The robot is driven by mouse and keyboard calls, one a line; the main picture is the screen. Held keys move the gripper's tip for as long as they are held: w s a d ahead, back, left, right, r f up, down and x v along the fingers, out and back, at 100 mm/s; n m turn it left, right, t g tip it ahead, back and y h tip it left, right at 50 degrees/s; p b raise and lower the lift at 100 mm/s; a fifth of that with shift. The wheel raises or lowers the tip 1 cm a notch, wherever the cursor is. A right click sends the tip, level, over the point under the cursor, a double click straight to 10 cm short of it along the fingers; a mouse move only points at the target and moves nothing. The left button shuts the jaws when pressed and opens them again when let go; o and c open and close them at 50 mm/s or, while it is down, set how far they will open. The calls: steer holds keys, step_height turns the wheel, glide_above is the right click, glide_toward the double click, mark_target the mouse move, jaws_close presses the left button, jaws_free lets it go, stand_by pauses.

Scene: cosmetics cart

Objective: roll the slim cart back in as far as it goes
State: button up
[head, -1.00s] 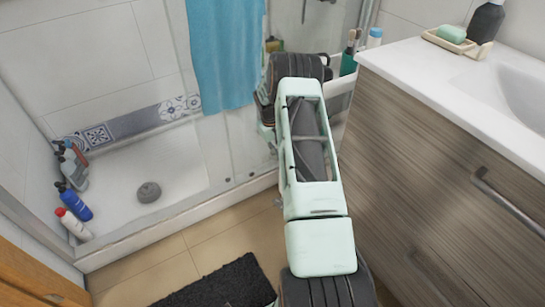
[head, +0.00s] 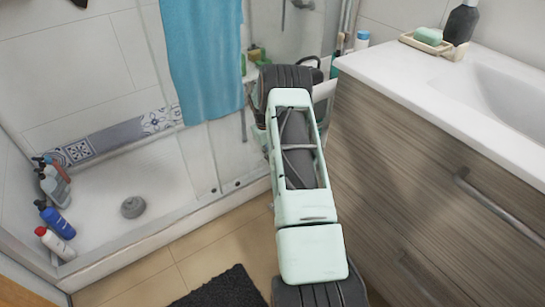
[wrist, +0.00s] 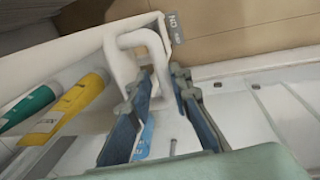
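The slim white cart (head: 323,91) stands in the gap between the vanity and the shower. My arm hides most of it in the head view. In the wrist view its white end (wrist: 90,50) has a looped handle (wrist: 137,38), and a green bottle (wrist: 28,107) and a yellow bottle (wrist: 80,97) lie along its inside. My gripper (wrist: 162,72) is at the handle, its two blue-grey fingers apart on either side of the handle's lower part. I see a gap between the fingers; contact with the handle is unclear.
The wood-front vanity (head: 420,165) with a bar handle is close on the right of my arm. The shower tray's raised edge (head: 165,235) and glass are on the left. A blue towel (head: 203,60) hangs there. A dark mat (head: 225,288) lies on the tan floor.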

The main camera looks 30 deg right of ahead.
steer(key=shift+o, duration=1.3)
steer(key=shift+d+r, duration=0.1)
steer(key=shift+d, duration=0.2)
steer(key=shift+o, duration=0.2)
steer(key=shift+a, duration=0.1)
step_height(320, 180, up, 12)
steer(key=a, duration=0.2)
steer(key=shift+a, duration=0.15)
